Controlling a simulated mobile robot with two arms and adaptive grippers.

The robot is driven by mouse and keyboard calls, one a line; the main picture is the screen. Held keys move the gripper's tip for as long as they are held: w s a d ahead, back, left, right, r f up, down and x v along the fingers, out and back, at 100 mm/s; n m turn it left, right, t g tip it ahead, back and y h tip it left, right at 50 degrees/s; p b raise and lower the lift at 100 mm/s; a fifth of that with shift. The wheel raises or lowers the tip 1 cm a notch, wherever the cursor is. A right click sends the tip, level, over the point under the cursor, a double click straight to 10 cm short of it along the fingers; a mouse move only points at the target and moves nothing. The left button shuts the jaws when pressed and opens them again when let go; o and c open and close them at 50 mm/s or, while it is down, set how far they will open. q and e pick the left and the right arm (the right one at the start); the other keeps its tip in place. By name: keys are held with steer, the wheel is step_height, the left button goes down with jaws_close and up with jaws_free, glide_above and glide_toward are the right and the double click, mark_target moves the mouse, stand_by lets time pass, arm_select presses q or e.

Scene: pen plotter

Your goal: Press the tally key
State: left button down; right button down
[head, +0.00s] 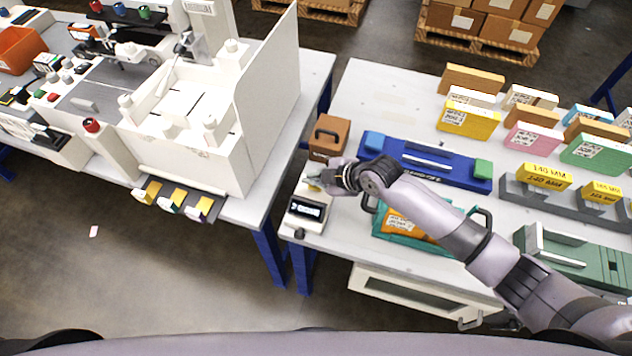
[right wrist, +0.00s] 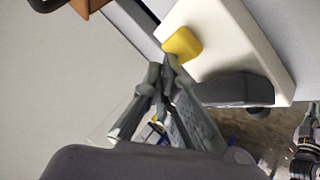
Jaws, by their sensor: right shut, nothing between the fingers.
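The tally counter (head: 306,213) is a small white box with a dark display, at the left front corner of the right table in the head view. In the right wrist view its white body (right wrist: 225,40) carries a yellow key (right wrist: 182,43). My right gripper (head: 319,183) comes in from the right over the back of the counter. In the right wrist view its closed, empty fingertips (right wrist: 168,62) are at the near edge of the yellow key. I cannot tell whether they touch it. The key is mostly hidden by the gripper in the head view. My left gripper is not in view.
A brown box with a handle (head: 328,136) stands just behind the counter. A blue tray (head: 425,163) and a teal case (head: 408,226) lie to the right, near my right arm. A gap separates this table from the left table, which holds a white machine (head: 203,150).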

steer(key=shift+f+b, duration=0.55)
steer(key=shift+f, duration=0.05)
stand_by(0.6)
steer(key=shift+r, duration=0.1)
steer(key=shift+r+p, duration=0.9)
steer(key=shift+r, duration=0.05)
steer(key=shift+r, duration=0.1)
step_height(320, 180, up, 5)
steer(key=p, duration=0.4)
stand_by(0.7)
